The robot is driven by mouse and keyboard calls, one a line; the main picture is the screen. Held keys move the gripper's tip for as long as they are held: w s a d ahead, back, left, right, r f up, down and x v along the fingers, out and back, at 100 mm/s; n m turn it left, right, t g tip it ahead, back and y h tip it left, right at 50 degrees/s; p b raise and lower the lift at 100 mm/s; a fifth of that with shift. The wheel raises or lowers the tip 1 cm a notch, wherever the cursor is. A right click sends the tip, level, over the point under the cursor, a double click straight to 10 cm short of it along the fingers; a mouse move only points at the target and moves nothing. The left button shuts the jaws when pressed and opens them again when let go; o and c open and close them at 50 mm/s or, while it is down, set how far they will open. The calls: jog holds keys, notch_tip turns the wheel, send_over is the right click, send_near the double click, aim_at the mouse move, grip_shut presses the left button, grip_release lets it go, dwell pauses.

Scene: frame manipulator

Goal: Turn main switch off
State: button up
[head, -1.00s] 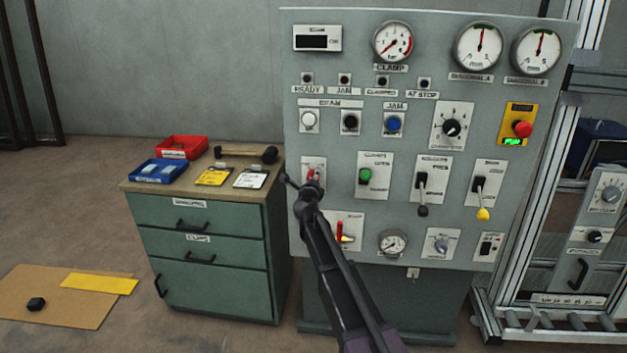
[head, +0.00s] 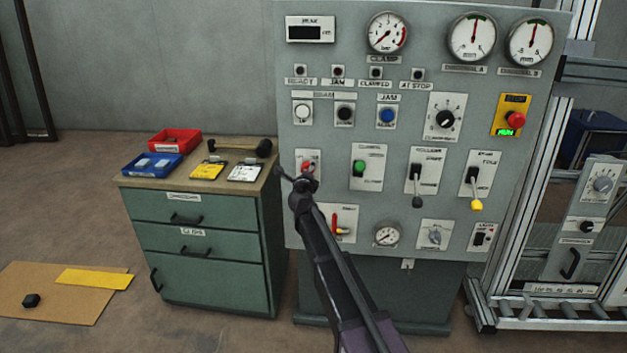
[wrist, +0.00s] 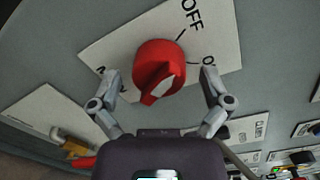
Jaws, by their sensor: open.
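The main switch is a red rotary knob (wrist: 158,62) on a white plate (wrist: 218,25) in the wrist view. The plate reads OFF at the top, with a line mark beside it. Other lettering at the left and right is partly hidden by my fingers. The knob's raised grip slants toward the lower part of the plate. My gripper (wrist: 160,74) is open, with one finger on each side of the knob; I cannot tell whether they touch it. In the head view the knob (head: 308,167) shows just above my gripper (head: 301,182), which partly covers its plate.
The grey panel (head: 310,100) carries gauges, buttons and levers. A green drawer cabinet (head: 200,250) with trays and a mallet (head: 240,146) stands at left.

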jog(key=shift+m, duration=0.3)
